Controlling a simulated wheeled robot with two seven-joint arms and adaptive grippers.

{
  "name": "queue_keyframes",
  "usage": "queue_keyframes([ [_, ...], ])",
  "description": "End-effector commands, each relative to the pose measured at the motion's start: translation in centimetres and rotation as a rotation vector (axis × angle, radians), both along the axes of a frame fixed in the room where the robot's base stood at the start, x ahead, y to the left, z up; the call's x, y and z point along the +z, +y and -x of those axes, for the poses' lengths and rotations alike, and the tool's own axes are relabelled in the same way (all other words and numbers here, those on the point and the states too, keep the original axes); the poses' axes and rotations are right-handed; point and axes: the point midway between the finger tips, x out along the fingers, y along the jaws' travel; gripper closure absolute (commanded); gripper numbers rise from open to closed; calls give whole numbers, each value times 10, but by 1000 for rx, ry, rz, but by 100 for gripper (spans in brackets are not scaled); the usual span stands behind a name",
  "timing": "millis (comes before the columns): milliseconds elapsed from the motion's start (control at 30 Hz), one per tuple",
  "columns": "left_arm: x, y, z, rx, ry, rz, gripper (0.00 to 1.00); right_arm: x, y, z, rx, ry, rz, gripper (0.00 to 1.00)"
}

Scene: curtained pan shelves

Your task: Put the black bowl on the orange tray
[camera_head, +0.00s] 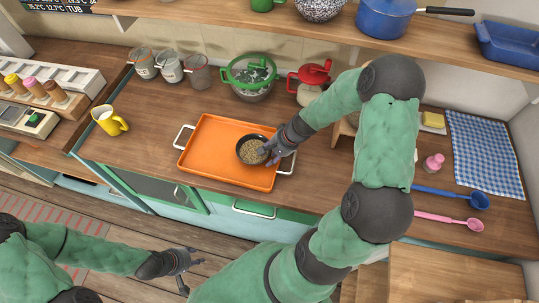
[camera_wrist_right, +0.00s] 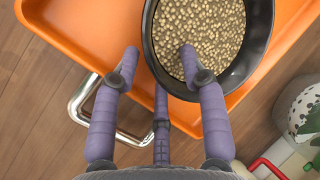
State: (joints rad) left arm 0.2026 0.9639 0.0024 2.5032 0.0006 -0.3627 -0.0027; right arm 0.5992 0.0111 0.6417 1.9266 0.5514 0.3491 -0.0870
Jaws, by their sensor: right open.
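The black bowl (camera_head: 243,161), filled with small tan grains, appears to sit upright on the right half of the orange tray (camera_head: 210,140). In the right wrist view the bowl (camera_wrist_right: 267,30) is over the orange tray (camera_wrist_right: 80,30). My right gripper (camera_head: 268,155) is at the bowl's right side. In the wrist view its fingers (camera_wrist_right: 158,55) are apart, one tip over the bowl's inside and one outside its rim. I cannot tell whether they touch it. My left gripper (camera_head: 195,274) is open and empty, low in front of the counter.
A yellow mug (camera_head: 108,120) stands at left. Blue (camera_head: 478,201) and pink (camera_head: 473,224) ladles lie at right. A shelf (camera_head: 330,32) overhangs the back.

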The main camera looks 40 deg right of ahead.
Motion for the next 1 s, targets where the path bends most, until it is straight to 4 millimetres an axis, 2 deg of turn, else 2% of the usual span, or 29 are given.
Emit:
queue_keyframes([
  [400, 0, 0, 0, 0, 0, 0, 60, 67, -26, 22, -2, -5, 5, 57],
  [600, 0, 0, 0, 0, 0, 0, 60, 92, -35, 31, -1, -2, 2, 57],
  [800, 0, 0, 0, 0, 0, 0, 60, 102, -38, 36, 1, 0, 2, 57],
  [1000, 0, 0, 0, 0, 0, 0, 60, 103, -38, 36, 1, 0, 2, 57],
])
